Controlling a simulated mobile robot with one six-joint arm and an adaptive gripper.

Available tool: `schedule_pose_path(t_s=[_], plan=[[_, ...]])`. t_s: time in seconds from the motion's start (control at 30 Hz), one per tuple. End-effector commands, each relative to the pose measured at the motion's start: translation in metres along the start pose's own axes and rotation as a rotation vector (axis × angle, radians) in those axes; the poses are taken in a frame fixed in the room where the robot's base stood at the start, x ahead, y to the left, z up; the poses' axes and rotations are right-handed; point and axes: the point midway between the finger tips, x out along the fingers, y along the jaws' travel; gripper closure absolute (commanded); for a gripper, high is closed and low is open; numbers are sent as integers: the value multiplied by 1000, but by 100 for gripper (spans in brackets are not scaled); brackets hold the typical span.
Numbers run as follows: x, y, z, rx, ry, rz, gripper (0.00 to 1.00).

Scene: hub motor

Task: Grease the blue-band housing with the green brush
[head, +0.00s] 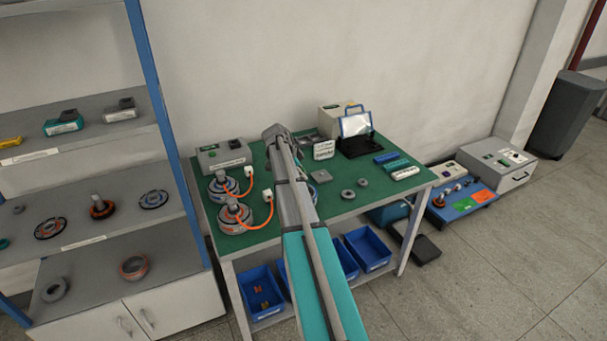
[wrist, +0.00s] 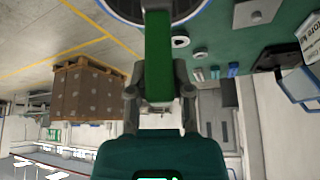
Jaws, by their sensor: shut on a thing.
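In the wrist view my gripper (wrist: 159,95) is shut on the green brush (wrist: 158,55), a straight green bar running up the picture between the fingers. Two grey round housings stand at the left of the green table, one farther back (head: 222,186) and one nearer (head: 235,216).
Orange cables (head: 262,214) run beside the housings. A grey box (head: 222,153) stands behind them. Loose rings (head: 348,194), blue and green blocks and a dark stand (head: 360,144) occupy the table's right side. A shelf (head: 95,240) stands close at the left.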

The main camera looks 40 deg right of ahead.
Motion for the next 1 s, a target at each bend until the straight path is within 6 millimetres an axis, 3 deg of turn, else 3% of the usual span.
schedule_pose_path(t_s=[1.0], plan=[[-52,0,-30,0,0,0,100]])
